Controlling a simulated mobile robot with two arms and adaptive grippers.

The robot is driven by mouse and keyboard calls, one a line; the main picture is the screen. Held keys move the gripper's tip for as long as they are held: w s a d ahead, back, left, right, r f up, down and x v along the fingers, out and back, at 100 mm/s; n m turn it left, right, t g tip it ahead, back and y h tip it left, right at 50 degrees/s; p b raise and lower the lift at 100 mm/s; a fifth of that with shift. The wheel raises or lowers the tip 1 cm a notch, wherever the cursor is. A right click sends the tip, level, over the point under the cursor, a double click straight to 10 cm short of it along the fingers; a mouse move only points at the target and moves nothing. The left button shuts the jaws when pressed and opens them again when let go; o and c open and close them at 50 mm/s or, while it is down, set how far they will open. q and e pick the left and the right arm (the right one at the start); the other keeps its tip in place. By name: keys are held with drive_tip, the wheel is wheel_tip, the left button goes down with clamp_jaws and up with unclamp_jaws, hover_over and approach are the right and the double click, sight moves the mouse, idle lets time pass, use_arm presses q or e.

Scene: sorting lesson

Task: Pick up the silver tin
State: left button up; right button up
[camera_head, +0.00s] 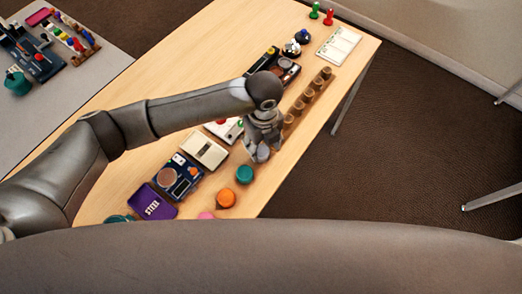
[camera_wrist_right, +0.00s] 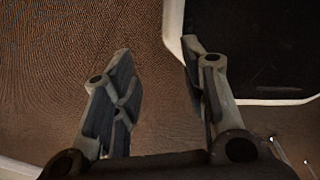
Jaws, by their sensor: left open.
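The silver tin (camera_head: 261,155) appears as a small grey shape near the table's right edge in the head view, partly hidden by my left gripper. My left gripper (camera_head: 262,146) points down right over it, with its jaws open. I cannot tell whether the fingers touch the tin or stand around it. My right gripper (camera_wrist_right: 158,85) shows in the right wrist view with its two fingers apart and nothing between them; the brown floor lies beyond.
A teal piece (camera_head: 244,174), an orange piece (camera_head: 226,198) and a pink piece (camera_head: 206,216) lie beside the tin. A wooden strip with cups (camera_head: 308,96), a cream box (camera_head: 204,149) and a purple STEEL tray (camera_head: 152,202) are close by. Another table (camera_head: 85,82) stands left.

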sight(262, 151)
use_arm(q)
wheel_tip(262, 151, down, 4)
drive_tip(key=shift+a+r+p, duration=0.1)
drive_tip(key=shift+p, duration=0.2)
drive_tip(key=shift+f, duration=0.6)
drive_tip(key=c, duration=0.8)
use_arm(e)
drive_tip(key=shift+w+a+r, duration=0.4)
drive_tip(key=shift+w+a, duration=0.1)
drive_tip(key=shift+w, duration=0.2)
